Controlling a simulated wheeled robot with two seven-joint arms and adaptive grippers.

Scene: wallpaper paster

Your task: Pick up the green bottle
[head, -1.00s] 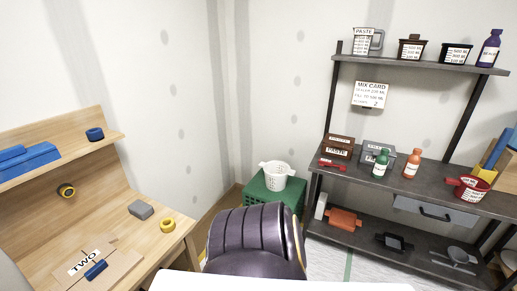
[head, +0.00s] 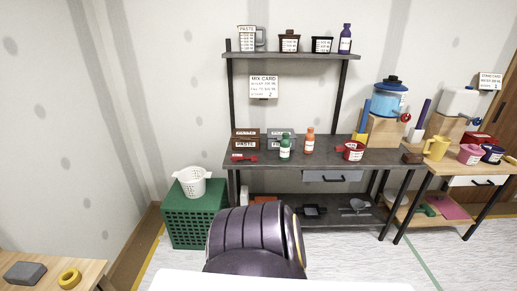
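The green bottle (head: 285,148) stands upright on the dark workbench top (head: 340,161), with a white label on its front. An orange bottle (head: 309,141) stands just right of it and a grey box (head: 279,137) is behind it. Neither of my grippers shows in the head view, so I cannot see whether they are open or shut. The bottle is well ahead of me, beyond a dark purple rounded shape at the bottom middle.
A brown box (head: 245,139), a red tool (head: 244,157) and a red container (head: 353,151) share the bench. A wooden table (head: 452,162) is at right. Floor is clear between.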

